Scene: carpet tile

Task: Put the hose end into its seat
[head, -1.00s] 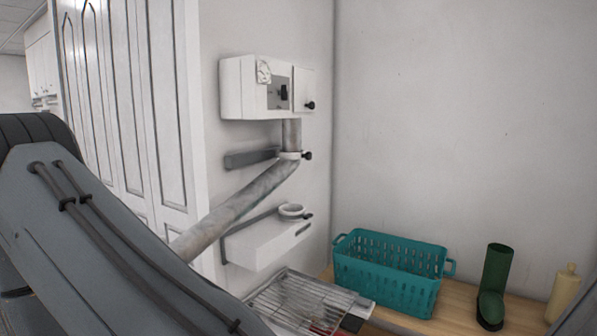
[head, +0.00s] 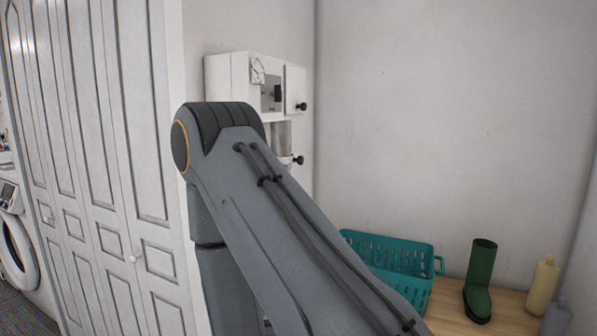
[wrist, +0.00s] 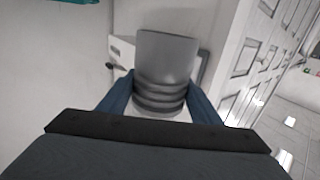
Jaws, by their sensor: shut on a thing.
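My gripper (wrist: 160,98) shows in the wrist view with blue fingers on both sides of a grey, ribbed hose end (wrist: 165,60). It is shut on the hose end, whose smooth rim points away from the wrist. Behind the hose end is a white piece (wrist: 121,50) with a dark knob at its left; its ring is hidden, so I cannot tell whether this is the seat or whether they touch. In the head view my arm covers the gripper and the lower white ledge. The upper grey pipe (head: 284,135) shows beneath the white wall box (head: 224,82).
A teal basket (head: 408,250), a green boot (head: 481,275) and a cream bottle (head: 542,285) stand on a wooden top (head: 450,312) at the right. White panelled doors (head: 100,110) stand at the left. A dark knob (head: 298,160) sits beside the upper pipe.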

